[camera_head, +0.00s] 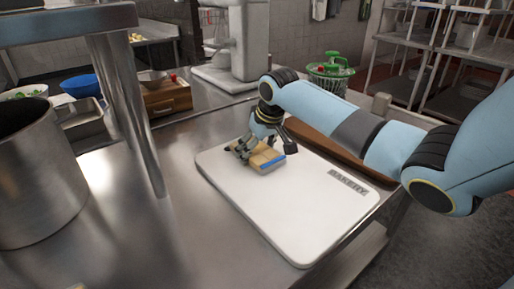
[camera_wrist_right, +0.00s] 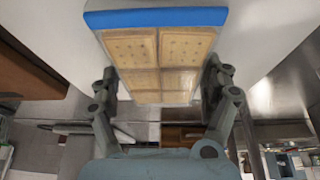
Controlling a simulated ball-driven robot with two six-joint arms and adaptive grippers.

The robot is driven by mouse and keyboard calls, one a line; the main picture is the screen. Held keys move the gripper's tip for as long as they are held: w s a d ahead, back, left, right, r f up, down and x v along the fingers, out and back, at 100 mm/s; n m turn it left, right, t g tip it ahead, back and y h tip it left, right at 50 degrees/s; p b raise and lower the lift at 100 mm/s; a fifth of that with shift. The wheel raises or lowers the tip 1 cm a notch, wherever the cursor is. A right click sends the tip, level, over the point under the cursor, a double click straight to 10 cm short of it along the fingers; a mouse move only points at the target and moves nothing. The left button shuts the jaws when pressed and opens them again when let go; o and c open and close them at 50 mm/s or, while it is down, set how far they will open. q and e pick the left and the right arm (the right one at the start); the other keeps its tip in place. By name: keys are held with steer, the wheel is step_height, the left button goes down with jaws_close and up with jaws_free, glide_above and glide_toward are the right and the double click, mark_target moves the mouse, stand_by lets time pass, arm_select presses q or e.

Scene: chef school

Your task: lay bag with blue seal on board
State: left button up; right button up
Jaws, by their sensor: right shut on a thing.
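The bag with the blue seal (camera_head: 268,159) is a clear pack of tan crackers with a blue strip along one edge. It lies at the far left part of the white board (camera_head: 290,215), which is marked "BAKERY". My right gripper (camera_head: 245,148) is shut on the bag from its far left end. In the right wrist view the bag (camera_wrist_right: 160,60) sits between the two fingers (camera_wrist_right: 160,92), with its blue seal at the far end from the gripper. I cannot tell whether the whole bag touches the board. My left gripper is not in view.
A large steel pot (camera_head: 38,180) stands at the left beside a steel table leg. A brown board (camera_head: 325,148) lies behind the white board. A green basket (camera_head: 330,75) and a wooden box (camera_head: 167,97) are farther back.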

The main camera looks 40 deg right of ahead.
steer(key=o, duration=1.1)
steer(key=shift+f, duration=0.1)
steer(key=v, duration=1.2)
steer(key=shift+p, duration=0.3)
